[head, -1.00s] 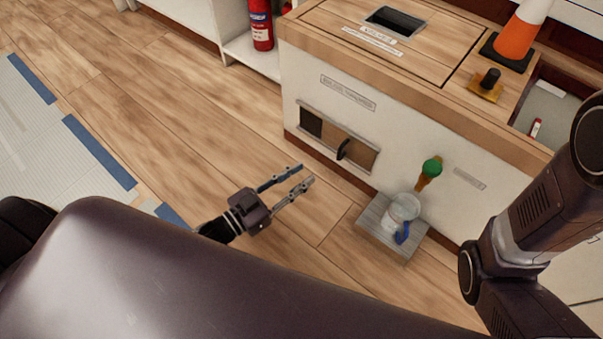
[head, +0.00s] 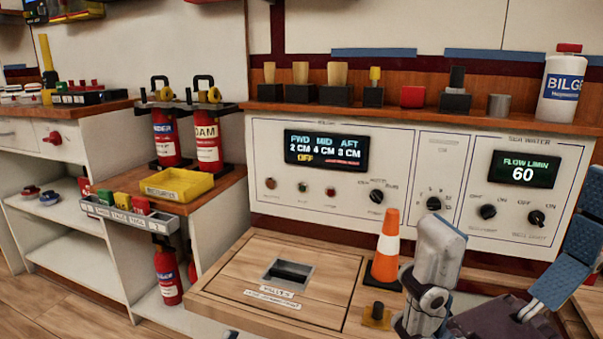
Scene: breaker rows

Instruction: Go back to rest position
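My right gripper (head: 515,220) is raised close to the camera at the lower right of the head view. Its fingers are spread wide, with blue pads showing on the right one, and nothing is between them. It is in front of the control panel and hides part of the wooden bench top.
An orange and white cone (head: 387,250) stands on the bench close left of my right gripper. A control panel (head: 400,150) rises behind, with a shelf of small items and a bilge bottle (head: 562,85). Red extinguishers (head: 208,140) and a yellow tray (head: 175,186) stand left.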

